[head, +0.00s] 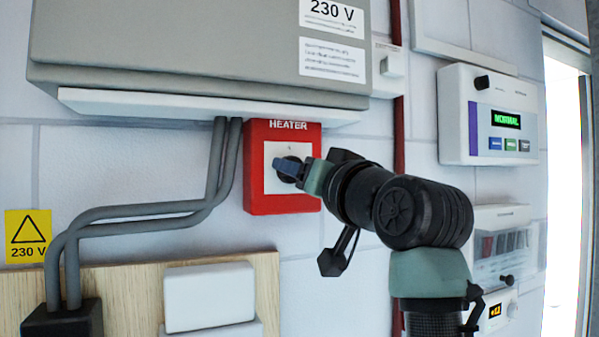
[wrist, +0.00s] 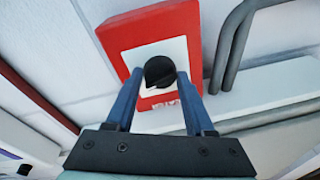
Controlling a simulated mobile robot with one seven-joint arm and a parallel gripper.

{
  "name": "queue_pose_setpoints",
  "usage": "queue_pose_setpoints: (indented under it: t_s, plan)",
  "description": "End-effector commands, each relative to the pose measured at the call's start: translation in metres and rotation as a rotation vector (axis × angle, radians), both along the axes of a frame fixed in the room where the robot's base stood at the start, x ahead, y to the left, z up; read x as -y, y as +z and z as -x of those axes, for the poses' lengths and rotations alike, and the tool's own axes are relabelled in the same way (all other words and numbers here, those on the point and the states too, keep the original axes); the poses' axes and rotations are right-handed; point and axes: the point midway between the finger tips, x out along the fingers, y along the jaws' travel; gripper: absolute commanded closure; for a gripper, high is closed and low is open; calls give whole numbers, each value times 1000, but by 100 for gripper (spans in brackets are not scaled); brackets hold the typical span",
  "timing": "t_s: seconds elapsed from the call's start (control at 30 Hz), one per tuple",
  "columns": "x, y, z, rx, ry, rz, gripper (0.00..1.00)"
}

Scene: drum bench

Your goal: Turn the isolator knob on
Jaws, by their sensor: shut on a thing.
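The isolator is a red box (head: 262,203) labelled HEATER, on the wall under a large grey unit. Its white plate (head: 273,150) carries a round black knob (head: 291,179), partly hidden by my gripper in the head view. My gripper (head: 286,166) reaches the knob from the right, with its blue fingers at the plate. In the wrist view the knob (wrist: 160,71) sits between the two fingertips of my gripper (wrist: 160,77), which is shut on it. The red box (wrist: 120,36) fills the area behind.
The grey 230 V unit (head: 190,50) overhangs the box. Grey conduits (head: 222,165) run down close to its left side. A red pipe (head: 399,120) and a panel with a green display (head: 490,115) are to the right. A wooden board (head: 130,285) is below left.

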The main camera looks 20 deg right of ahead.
Motion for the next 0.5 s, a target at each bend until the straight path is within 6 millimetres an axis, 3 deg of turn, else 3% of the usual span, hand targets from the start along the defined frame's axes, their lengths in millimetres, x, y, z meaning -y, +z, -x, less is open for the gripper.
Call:
queue_pose_setpoints:
  t_s: [0.5]
  plan:
    - [0, 6, 2, 8, 0, -206, 100]
